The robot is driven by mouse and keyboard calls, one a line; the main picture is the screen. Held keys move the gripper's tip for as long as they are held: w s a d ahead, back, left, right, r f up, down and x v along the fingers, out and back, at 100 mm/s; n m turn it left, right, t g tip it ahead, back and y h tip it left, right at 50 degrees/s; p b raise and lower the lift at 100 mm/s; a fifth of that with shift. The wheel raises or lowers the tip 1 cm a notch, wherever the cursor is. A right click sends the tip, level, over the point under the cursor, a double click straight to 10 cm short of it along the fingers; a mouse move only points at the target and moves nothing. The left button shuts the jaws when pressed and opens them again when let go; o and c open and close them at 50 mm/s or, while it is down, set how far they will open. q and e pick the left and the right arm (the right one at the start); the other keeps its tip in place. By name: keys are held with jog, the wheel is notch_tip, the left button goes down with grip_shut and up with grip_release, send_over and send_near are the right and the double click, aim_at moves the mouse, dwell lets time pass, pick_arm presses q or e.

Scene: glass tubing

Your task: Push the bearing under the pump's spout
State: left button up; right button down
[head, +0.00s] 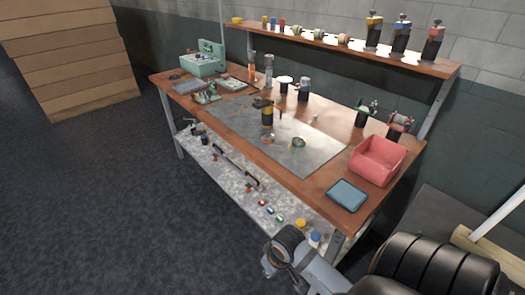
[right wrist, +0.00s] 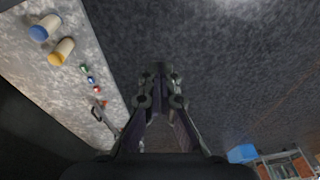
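An upright pump (head: 267,115), dark with a yellow band, stands on the grey mat on the workbench in the head view. Its dark head juts to the left. A small ring-shaped piece (head: 298,142), which looks like the bearing, lies on the mat to the right of the pump and nearer me, apart from it. Another small round piece (head: 267,138) lies just in front of the pump; I cannot tell what it is. My right gripper (right wrist: 160,75) is away from the bench top, over the floor. Its fingertips look close together with nothing between them. My left gripper is out of view.
The grey mat (head: 235,128) has free room around the pump. A red bin (head: 378,160) and a blue tray (head: 347,195) stand at the bench's right end. Cups and reels line the back. A raised shelf (head: 340,47) runs behind; a lower shelf (head: 235,180) holds small parts.

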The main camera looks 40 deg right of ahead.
jog(key=s+d+f+h, duration=0.1)
jog(key=s+d+f, duration=0.1)
jog(key=f, duration=0.9)
jog(key=s+d+f+h, duration=0.1)
jog(key=s+d+f, duration=0.1)
jog(key=f, duration=0.8)
jog(key=s+f, duration=1.4)
jog(key=s, duration=0.3)
jog(key=shift+d+f+g+p, duration=0.35)
jog(key=shift+d+g+p, duration=0.05)
jog(key=shift+d, duration=0.05)
